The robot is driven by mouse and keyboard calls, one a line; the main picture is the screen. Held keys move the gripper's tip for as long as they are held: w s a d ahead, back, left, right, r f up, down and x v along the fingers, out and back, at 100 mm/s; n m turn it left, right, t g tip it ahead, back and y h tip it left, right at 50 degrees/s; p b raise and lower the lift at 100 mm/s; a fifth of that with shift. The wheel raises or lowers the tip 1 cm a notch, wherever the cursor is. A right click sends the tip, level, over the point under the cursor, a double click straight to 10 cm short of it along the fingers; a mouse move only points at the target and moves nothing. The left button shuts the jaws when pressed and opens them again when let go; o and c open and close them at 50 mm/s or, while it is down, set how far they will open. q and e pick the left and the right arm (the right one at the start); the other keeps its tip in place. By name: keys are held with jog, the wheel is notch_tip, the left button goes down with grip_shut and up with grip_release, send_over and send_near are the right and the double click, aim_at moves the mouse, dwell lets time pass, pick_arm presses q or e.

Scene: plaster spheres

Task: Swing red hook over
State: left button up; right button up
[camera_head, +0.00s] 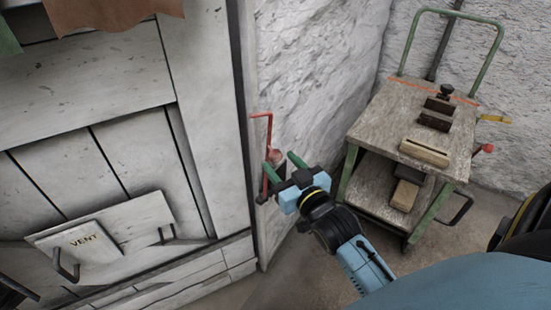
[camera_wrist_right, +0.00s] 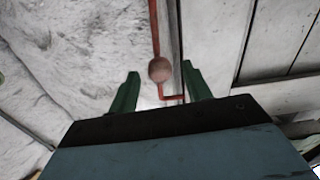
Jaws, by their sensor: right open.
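The red hook (camera_head: 269,132) is a thin red bar at the right edge of the white plank door, beside the rough wall. Its upper end bends to the left over the dark edge strip. In the right wrist view the red hook (camera_wrist_right: 154,25) runs up from a round reddish boss, with a short bent red piece below it. My right gripper (camera_head: 283,159) is open, its green fingers close to the lower part of the hook. In the wrist view the fingers of my right gripper (camera_wrist_right: 160,74) stand either side of the boss, with gaps; I cannot tell the depth.
A panel marked VENT (camera_head: 105,228) with dark handles leans out low on the door. A cart (camera_head: 380,115) with a green frame stands at the right, with several blocks on it. Floor shows between door and cart.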

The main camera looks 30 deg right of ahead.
aim_at(278, 160)
pick_arm(q)
jog(key=shift+w+d+r, duration=0.15)
jog(key=shift+w+r, duration=0.4)
jog(key=shift+r, duration=0.35)
pick_arm(e)
jog(key=shift+w+d, duration=0.1)
jog(key=shift+w, duration=1.75)
jog(key=shift+c, duration=0.4)
grip_shut()
